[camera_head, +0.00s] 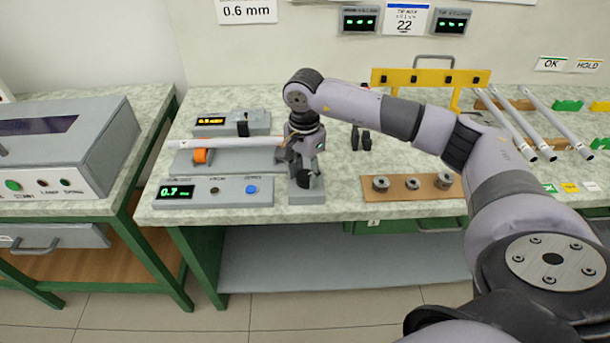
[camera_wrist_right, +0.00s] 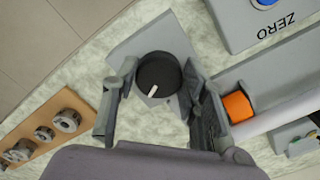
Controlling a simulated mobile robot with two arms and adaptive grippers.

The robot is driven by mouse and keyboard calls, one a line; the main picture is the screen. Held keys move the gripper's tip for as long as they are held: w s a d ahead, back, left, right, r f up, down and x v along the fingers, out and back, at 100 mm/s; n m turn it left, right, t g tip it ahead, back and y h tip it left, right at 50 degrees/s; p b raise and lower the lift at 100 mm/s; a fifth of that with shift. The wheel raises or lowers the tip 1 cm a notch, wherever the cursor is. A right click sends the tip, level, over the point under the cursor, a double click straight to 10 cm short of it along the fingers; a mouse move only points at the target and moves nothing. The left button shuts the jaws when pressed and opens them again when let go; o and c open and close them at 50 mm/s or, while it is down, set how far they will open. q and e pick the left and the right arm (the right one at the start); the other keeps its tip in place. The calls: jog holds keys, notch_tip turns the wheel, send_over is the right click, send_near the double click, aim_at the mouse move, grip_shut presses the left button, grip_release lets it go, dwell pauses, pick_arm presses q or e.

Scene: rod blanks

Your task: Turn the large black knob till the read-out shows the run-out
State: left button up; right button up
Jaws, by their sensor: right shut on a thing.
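The large black knob (camera_wrist_right: 158,74), with a white pointer mark, sits on a grey block (camera_wrist_right: 139,45) in the right wrist view. My right gripper (camera_head: 304,158) points down over the grey block in the head view, its fingers on either side of the knob and shut on it. In the head view the knob (camera_head: 305,182) is mostly hidden. The green read-out (camera_head: 175,192) on the grey console shows 0.7; the print above it is too small to read. A pale rod (camera_head: 235,143) lies across the fixture by an orange support (camera_head: 201,156). My left gripper is not in view.
A blue ZERO button (camera_head: 252,189) is on the console left of the knob. A wooden board (camera_head: 408,188) with several metal rings lies to the right. The sign reads 0.6 mm (camera_head: 247,11).

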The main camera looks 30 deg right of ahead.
jog(key=m, duration=0.3)
jog(key=shift+w+m+b, duration=0.1)
jog(key=shift+m+b, duration=0.3)
jog(key=m, duration=0.3)
jog(key=shift+w+m, duration=0.1)
jog(key=shift+m, duration=0.2)
jog(key=m, duration=0.3)
jog(key=shift+d+m+b, duration=0.1)
jog(key=shift+m+b, duration=0.2)
jog(key=shift+b, duration=0.1)
jog(key=shift+w+m, duration=0.1)
jog(key=shift+m, duration=1.5)
jog(key=shift+d+m, duration=0.1)
jog(key=shift+m, duration=0.2)
jog(key=o, duration=1.2)
jog(key=shift+c, duration=0.2)
jog(key=shift+r, duration=0.1)
